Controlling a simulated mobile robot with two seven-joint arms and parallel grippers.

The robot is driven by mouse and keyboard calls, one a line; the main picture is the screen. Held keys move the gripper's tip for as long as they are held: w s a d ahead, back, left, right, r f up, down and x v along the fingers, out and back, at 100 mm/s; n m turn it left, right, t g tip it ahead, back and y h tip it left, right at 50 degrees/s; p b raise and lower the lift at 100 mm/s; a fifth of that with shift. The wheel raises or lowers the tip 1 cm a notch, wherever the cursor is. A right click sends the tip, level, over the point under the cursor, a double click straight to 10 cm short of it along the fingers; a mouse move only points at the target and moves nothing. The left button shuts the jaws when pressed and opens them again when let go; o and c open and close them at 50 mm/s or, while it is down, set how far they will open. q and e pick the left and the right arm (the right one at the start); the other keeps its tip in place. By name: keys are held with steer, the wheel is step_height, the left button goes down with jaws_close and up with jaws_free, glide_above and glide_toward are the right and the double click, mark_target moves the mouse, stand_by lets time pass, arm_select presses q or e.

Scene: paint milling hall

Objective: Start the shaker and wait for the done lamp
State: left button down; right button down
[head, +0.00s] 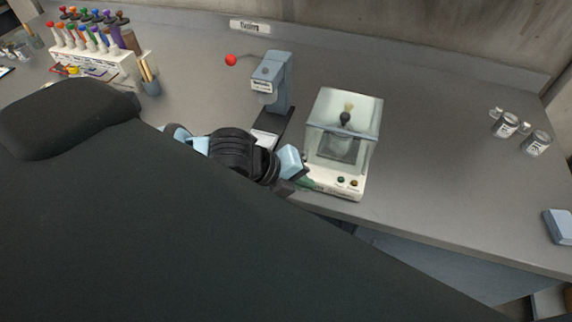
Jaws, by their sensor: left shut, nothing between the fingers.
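The shaker (352,190) stands near the front edge of the bench. It has a cream base and a clear hood (345,112), with a dark piece with a pale top visible inside. On its front face are a small green round part (341,180) and an amber-brown one (354,183); their labels are too small to read. I cannot tell which is the done lamp, and neither looks brightly lit. My left gripper (292,187) is shut and empty at the shaker's front left corner. Whether it touches the base is unclear. My right gripper is not in view.
A blue-grey stand (274,82) with a red ball lever (231,60) is behind my gripper. A rack of coloured tools (95,58) and a brush cup (150,86) stand back left. Metal cans (537,143) are at right. The bench between is clear. My arm covers the lower left.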

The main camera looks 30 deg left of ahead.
arm_select(q)
steer(key=w+a+r+m+t, duration=0.1)
steer(key=w+a+r+m, duration=0.3)
steer(key=a+r+m, duration=0.3)
steer(key=shift+w+a+y, duration=0.3)
steer(key=shift+w+a, duration=0.05)
steer(key=shift+a, duration=0.4)
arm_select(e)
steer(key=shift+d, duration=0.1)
